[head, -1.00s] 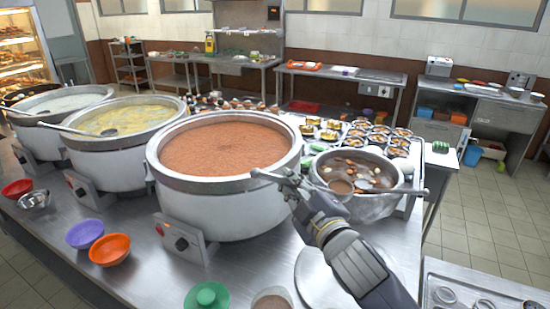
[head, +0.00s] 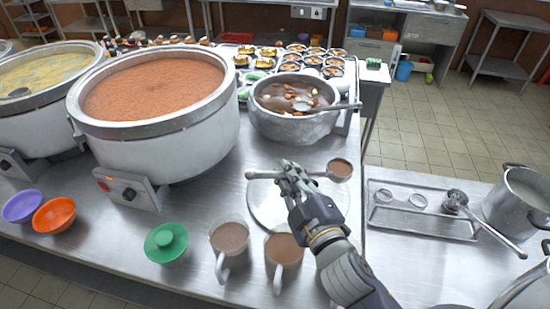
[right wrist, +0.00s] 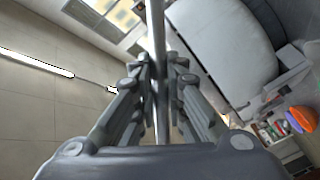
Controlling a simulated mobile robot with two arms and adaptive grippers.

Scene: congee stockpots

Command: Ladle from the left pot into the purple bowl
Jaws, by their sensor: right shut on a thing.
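The purple bowl (head: 22,206) stands on the counter at the far left in the head view, touching or close to an orange bowl (head: 54,215). The handle (right wrist: 157,40) also shows between the fingers in the right wrist view. My left gripper is not in view.
A large pot of reddish-brown congee (head: 155,130) and a yellow congee pot (head: 40,105) stand left. A steel pot (head: 292,127) with another ladle stands behind.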

